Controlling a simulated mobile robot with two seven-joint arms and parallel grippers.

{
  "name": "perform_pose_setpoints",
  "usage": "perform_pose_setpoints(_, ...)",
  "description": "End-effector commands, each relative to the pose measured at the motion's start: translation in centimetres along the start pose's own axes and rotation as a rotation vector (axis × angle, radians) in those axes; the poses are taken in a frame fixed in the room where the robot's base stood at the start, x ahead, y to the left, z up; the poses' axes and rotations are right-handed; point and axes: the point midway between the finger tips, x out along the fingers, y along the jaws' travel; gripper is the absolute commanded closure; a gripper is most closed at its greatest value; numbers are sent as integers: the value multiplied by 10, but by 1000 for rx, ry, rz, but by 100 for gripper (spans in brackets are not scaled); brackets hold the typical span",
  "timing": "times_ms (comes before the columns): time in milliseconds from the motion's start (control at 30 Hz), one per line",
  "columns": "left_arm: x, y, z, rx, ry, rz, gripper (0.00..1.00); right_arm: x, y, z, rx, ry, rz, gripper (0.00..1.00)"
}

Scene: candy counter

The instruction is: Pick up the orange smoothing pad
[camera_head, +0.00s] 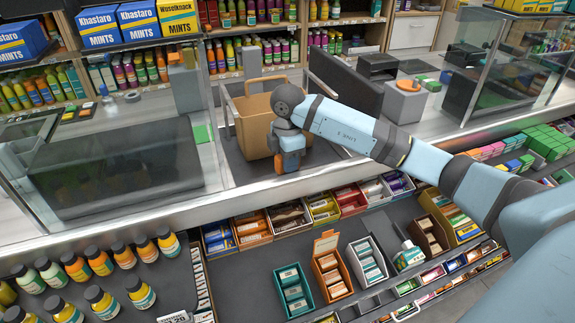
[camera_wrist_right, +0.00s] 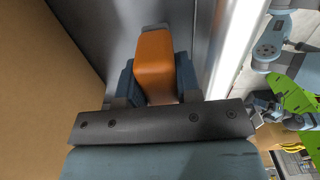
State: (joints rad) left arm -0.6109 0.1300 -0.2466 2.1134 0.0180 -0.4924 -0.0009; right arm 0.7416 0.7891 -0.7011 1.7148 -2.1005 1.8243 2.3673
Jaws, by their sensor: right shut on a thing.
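The orange smoothing pad (camera_wrist_right: 155,62) is an orange block with a grey end, seen in the right wrist view between the two blue-grey fingers. My right gripper (camera_wrist_right: 155,85) is shut on it, a finger on each side. Whether the pad touches the counter surface below cannot be told.
The open brown bag (camera_head: 253,132) stands close to the left of my gripper. The counter's pale front edge (camera_head: 330,177) runs just in front, with candy boxes below. A dark screen (camera_head: 343,82) and a grey block with an orange disc (camera_head: 404,103) stand to the right.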

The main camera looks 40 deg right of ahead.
Motion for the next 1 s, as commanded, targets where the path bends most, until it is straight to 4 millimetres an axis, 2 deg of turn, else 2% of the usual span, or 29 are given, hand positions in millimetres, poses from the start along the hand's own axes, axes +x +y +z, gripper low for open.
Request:
perform_pose_setpoints(500,-6,0,-8,-12,-8,-1,57,-138,1,0,0,0,5,92)
perform_pose_setpoints(600,-7,0,-9,-16,-12,-1,57,-156,1,1,0,-1,3,92)
perform_pose_setpoints(800,-6,0,-5,-22,-25,-2,57,-175,0,0,-1,-1,0,92)
perform_pose_setpoints(1000,-6,0,-4,-24,-27,-3,57,-178,0,0,0,0,-1,92)
